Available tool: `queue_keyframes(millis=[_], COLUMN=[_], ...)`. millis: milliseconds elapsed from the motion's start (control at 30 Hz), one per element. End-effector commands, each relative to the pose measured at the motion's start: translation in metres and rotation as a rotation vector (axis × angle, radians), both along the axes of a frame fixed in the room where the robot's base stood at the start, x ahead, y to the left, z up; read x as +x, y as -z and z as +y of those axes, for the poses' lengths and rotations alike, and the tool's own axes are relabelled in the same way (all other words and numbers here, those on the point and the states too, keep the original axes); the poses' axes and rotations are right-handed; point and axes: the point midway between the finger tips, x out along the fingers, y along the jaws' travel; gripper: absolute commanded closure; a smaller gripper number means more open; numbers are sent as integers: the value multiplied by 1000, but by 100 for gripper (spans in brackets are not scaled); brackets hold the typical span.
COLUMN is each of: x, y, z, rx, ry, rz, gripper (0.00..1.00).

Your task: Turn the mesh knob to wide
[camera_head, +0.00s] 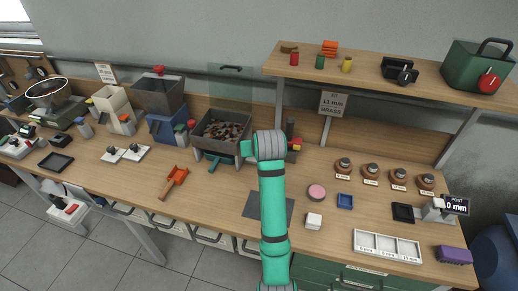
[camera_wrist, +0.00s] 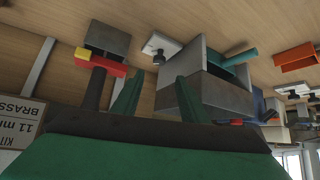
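I cannot tell for sure which control is the mesh knob, as no such label is readable. In the wrist view a small black knob on a white plate (camera_wrist: 160,48) sits on the bench between a grey bin and a dark post; my arm appears to hide it in the head view. In the head view two small white plates with dark knobs (camera_head: 124,153) lie on the bench at left. My gripper (camera_wrist: 157,98) shows in the wrist view with its two green fingers apart and nothing between them. In the head view my arm hides its fingertips.
The grey hopper (camera_head: 219,131) with brown pieces and a teal handle stands left of my arm; it also shows in the wrist view (camera_wrist: 210,88). The dark post with red and yellow parts (camera_wrist: 98,62) is close to the fingers. An orange scoop (camera_head: 174,181) lies at left. A shelf (camera_head: 371,79) overhangs at right.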

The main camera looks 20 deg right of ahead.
Motion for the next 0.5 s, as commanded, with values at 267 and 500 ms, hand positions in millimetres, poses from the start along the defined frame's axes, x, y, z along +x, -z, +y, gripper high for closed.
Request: queue_keyframes(millis=[267, 500], x=[19, 15], y=[9, 3], z=[-30, -61], rx=[-10, 1], ry=[-374, -680], rz=[61, 25], gripper=[60, 60])
